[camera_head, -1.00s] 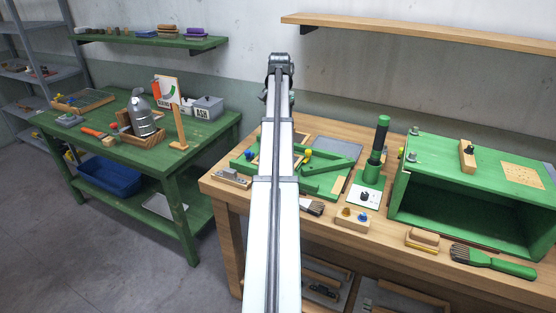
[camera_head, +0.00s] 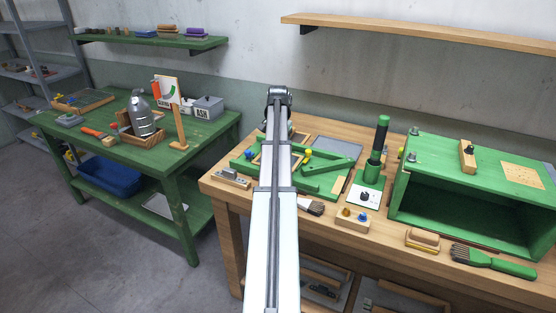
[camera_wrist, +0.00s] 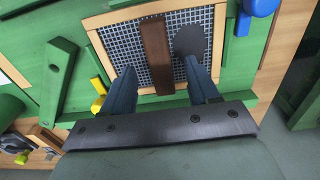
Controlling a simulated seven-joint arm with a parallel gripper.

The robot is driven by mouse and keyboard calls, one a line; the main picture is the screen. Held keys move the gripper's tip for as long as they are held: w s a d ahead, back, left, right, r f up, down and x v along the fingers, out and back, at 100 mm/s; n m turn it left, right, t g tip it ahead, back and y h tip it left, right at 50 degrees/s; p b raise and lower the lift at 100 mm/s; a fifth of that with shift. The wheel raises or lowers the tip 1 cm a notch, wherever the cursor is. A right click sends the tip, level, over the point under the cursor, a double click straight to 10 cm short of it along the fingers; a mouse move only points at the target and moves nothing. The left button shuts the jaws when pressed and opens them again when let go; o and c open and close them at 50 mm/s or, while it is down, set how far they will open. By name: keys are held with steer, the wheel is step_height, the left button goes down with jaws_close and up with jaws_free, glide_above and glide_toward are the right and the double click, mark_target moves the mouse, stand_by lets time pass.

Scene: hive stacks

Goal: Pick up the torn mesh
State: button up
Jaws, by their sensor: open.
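The mesh (camera_wrist: 200,22) is a grey wire grid in a light wooden frame (camera_wrist: 105,22). A dark brown strip (camera_wrist: 156,45) crosses its middle, and a dark grey oval (camera_wrist: 188,41) lies to the right of the strip; I cannot tell whether the oval is a hole or a patch. My gripper (camera_wrist: 161,68) is open over the mesh, with one finger on each side of the strip in the picture. No grip on the strip shows. In the head view my arm hides the gripper and most of the mesh.
The mesh lies in a green fixture (camera_head: 312,186) with a yellow knob (camera_wrist: 98,97) and a blue knob (camera_wrist: 259,7) near its frame. To the right stand a green post (camera_head: 379,145) and a green open box (camera_head: 408,196). A brush (camera_head: 311,206) lies in front.

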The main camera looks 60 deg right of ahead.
step_height(320, 180, down, 2)
steer(key=shift+f, duration=0.15)
jaws_close()
stand_by(0.5)
